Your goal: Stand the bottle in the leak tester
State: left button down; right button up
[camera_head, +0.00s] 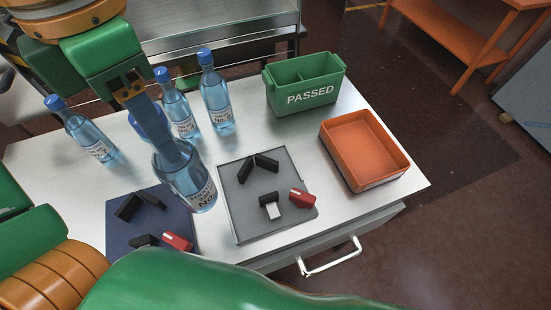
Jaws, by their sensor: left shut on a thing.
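My left gripper (172,150) reaches down from the upper left and is shut on a clear blue bottle (192,186) with a white label. The grey plate (235,224) on the right carries black angled blocks, a red block and a small white piece. The dark blue plate (122,234) on the left carries similar black and red blocks. I cannot tell which is the leak tester. My right gripper is not in view.
Several capped blue bottles stand behind, including one at left (82,134) and two at the back (177,105) (215,97). A green PASSED bin (313,97) and an orange tray (380,183) stand on the white table (257,136). My green arm covers the front edge.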

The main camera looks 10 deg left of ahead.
pick_arm(q)
jog(key=shift+w+f, duration=0.2)
jog(key=shift+f, duration=0.15)
jog(key=w+d+f, duration=0.6)
jog(key=w+f, duration=0.5)
jog(key=f, duration=0.1)
jog(key=shift+d+f+b, duration=0.15)
jog(key=shift+d+b, duration=0.1)
jog(key=shift+b, duration=0.2)
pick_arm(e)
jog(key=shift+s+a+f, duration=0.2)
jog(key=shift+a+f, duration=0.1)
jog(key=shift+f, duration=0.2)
pick_arm(q)
jog(key=shift+s+f, duration=0.1)
jog(key=shift+f, duration=0.05)
jog(key=shift+c, duration=2.4)
grip_release()
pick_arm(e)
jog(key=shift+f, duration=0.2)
